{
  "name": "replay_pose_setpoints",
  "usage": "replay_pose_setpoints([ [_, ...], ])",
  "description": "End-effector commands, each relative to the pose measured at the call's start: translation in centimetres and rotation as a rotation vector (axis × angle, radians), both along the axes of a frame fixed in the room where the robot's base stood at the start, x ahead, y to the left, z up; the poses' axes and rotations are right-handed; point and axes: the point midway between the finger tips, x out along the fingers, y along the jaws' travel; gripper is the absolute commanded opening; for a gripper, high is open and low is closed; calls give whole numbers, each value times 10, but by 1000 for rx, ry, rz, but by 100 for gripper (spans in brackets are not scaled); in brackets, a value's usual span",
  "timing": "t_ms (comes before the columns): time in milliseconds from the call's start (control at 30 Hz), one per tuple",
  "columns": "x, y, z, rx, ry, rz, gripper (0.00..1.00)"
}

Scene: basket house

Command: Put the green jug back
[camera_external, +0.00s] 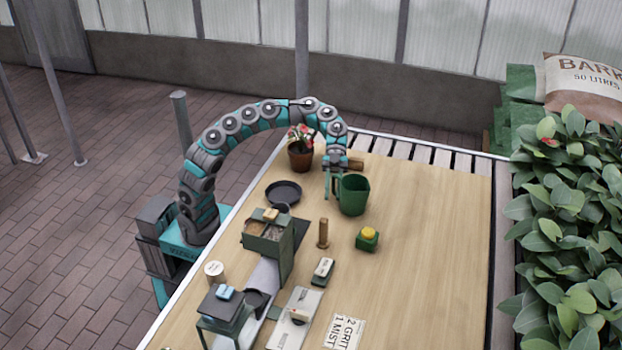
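The green jug (354,196) stands upright on the wooden table, toward its back, with its open top facing up and its handle side to the left. My arm arches over from the left, and my gripper (333,184) points down right at the jug's left side, by the handle. The fingers and the handle overlap in this view and are similar in colour. I cannot tell whether the fingers are closed on the handle or only beside it.
A potted red flower (300,150) and a dark round dish (284,192) are left of the jug. A wooden peg (323,234) and a green box with a yellow top (367,239) stand nearer. The table's right side (440,250) is clear.

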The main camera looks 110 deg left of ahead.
Motion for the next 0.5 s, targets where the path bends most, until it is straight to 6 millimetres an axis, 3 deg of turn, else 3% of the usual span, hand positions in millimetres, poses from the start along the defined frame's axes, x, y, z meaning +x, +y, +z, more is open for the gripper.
replay_pose_setpoints([
  [133,0,0,0,0,0,0,45],
  [500,0,4,4,0,-1,2,45],
])
